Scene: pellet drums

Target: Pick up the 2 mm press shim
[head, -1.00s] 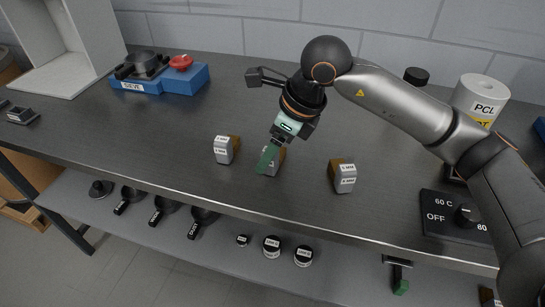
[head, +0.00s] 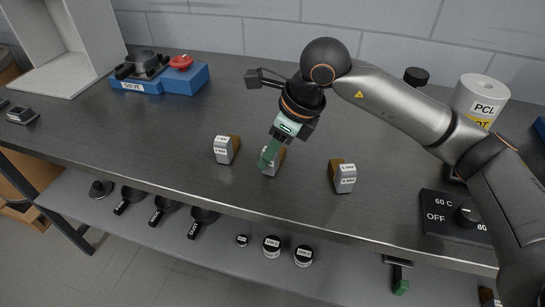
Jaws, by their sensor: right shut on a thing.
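Three small press shims with white-grey fronts and brown tops stand in a loose row on the dark bench: a left one (head: 224,152), a middle one (head: 277,160) and a right one (head: 343,178). Their white labels are too small to read surely, so I cannot tell which is the 2 mm one. My right gripper (head: 269,157) points down with green fingers and is shut on the middle shim, partly hiding it. I cannot tell whether that shim is clear of the bench. My left gripper is not in view.
A blue sieve unit (head: 185,79) with a red button stands at the back left. A heater control (head: 457,215) and a white PCL drum (head: 481,97) are at right. Scoops and small jars (head: 272,244) sit on the shelf below. Bench around the shims is clear.

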